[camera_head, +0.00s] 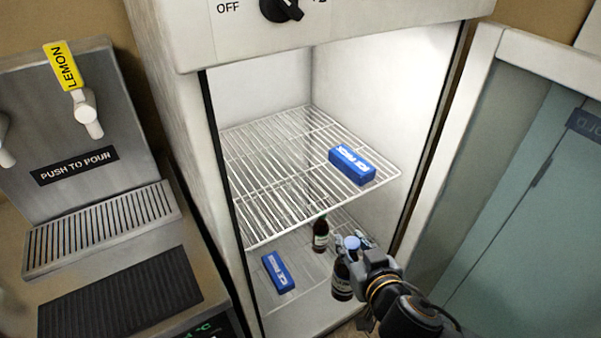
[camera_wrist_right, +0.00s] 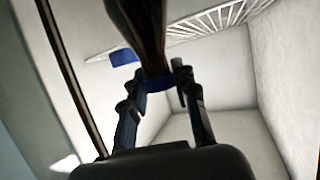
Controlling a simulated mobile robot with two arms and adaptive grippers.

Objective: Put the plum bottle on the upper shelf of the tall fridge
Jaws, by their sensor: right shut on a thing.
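The tall fridge (camera_head: 175,130) stands open, with a white wire upper shelf (camera_head: 265,185) inside. My right gripper (camera_head: 350,257) is shut on a dark brown bottle (camera_head: 342,283) with a pale label and a blue cap. It is at the fridge opening, lower than the front edge of the upper shelf. The bottle (camera_wrist_right: 145,28) also shows between the fingers in the right wrist view. Its label is too small to read, so I cannot tell whether it is plum. A second dark bottle (camera_head: 320,236) stands in the lower part of the fridge. My left gripper is not in view.
A blue ice pack (camera_head: 351,165) lies on the right of the upper shelf; its left and middle are bare. Another ice pack (camera_head: 278,273) lies below. The open door (camera_head: 470,130) is at the right, a lemon drink dispenser (camera_head: 85,140) at the left.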

